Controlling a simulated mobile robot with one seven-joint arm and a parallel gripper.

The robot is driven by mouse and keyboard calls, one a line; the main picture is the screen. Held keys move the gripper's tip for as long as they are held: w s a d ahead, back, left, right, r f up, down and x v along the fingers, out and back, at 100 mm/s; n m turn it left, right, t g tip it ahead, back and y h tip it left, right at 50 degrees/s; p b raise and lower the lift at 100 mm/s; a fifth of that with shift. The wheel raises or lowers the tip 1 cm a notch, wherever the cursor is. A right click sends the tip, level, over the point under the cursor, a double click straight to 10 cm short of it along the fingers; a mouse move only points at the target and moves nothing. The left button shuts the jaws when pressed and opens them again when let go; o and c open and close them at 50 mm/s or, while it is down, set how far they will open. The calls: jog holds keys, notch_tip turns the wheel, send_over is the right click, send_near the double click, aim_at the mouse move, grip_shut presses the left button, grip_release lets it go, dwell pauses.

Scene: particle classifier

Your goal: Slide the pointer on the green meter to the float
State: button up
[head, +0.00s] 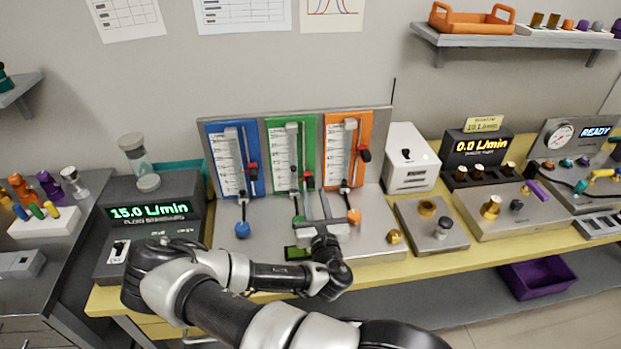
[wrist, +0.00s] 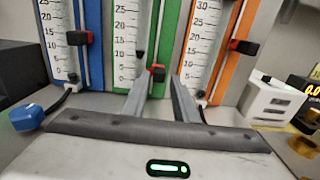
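The green meter (head: 306,128) is the middle of three upright panels, with a white scale and a glass tube. Its red and black pointer (head: 309,180) sits low on the slide rail at the right; it also shows in the wrist view (wrist: 157,73). A small dark float (wrist: 139,53) shows in the tube, a little higher than the pointer in the wrist view. My gripper (head: 316,194) is in front of the green meter's lower part. In the wrist view its fingers (wrist: 163,78) are apart, with the pointer between the tips in the picture. Contact cannot be told.
The blue meter (head: 228,160) stands at the left and the orange meter (head: 348,150) at the right, each with its own red pointer. A blue knob (head: 242,229) and an orange knob (head: 354,216) stand below. A white box (head: 410,158) is right of the panels.

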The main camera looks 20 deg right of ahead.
aim_at(311, 184)
jog(key=x, duration=0.7)
jog(key=shift+w+d+f+p, duration=0.1)
jog(key=shift+w+p, duration=0.25)
jog(key=shift+p, duration=0.05)
grip_shut()
